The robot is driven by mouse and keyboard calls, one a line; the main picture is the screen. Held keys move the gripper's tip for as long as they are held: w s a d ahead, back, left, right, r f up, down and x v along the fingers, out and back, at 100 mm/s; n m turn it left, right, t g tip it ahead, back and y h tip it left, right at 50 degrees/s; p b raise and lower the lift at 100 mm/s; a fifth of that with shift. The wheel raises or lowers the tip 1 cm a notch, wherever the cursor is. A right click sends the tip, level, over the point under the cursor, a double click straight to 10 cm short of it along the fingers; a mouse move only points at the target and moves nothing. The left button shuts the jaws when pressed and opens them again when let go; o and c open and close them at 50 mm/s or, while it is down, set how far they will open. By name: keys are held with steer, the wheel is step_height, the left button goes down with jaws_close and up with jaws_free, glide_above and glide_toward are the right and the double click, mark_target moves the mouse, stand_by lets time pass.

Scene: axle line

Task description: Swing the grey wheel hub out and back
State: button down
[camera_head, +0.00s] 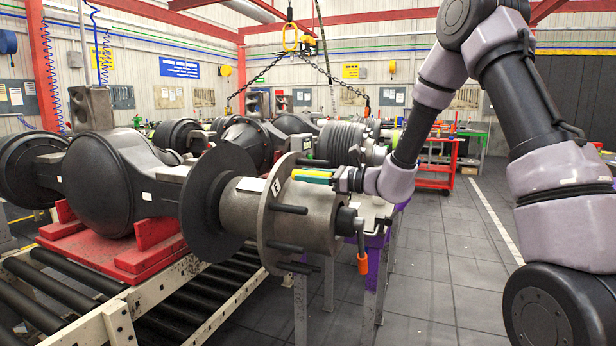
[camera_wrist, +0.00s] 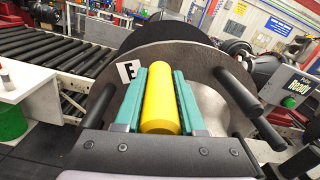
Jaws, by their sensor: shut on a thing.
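The grey wheel hub (camera_head: 325,222) sticks out from the end of a dark axle (camera_head: 118,185), with a round flange, several dark studs and a label "E". A broad dark disc (camera_head: 215,205) sits behind the flange. My gripper (camera_head: 313,176) comes in from the right at the top of the flange. Its teal fingers are shut on a yellow cylindrical grip (camera_wrist: 160,105), which lies between them in the wrist view. The flange (camera_wrist: 205,58) and its "E" label fill the middle behind the fingers. How the grip joins the hub is hidden.
The axle rests on red blocks (camera_head: 150,262) on a roller conveyor (camera_head: 60,300). A lever with an orange handle (camera_head: 362,264) hangs at the hub's outer end. A purple-topped stand (camera_head: 373,242) is close behind. A box marked "Ready" (camera_wrist: 290,100) shows at right. Floor at right is free.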

mark_target(318, 164)
steer(key=w+d+m, duration=0.1)
steer(key=w, duration=0.1)
steer(key=w+r+m, duration=0.1)
steer(key=w, duration=0.1)
steer(key=w+d+m, duration=0.1)
steer(key=w+m, duration=0.1)
steer(key=shift+w+d+r, duration=0.35)
steer(key=shift+w+r, duration=0.05)
steer(key=shift+w, duration=0.2)
steer(key=c, duration=0.5)
jaws_free()
steer(key=v, duration=1.1)
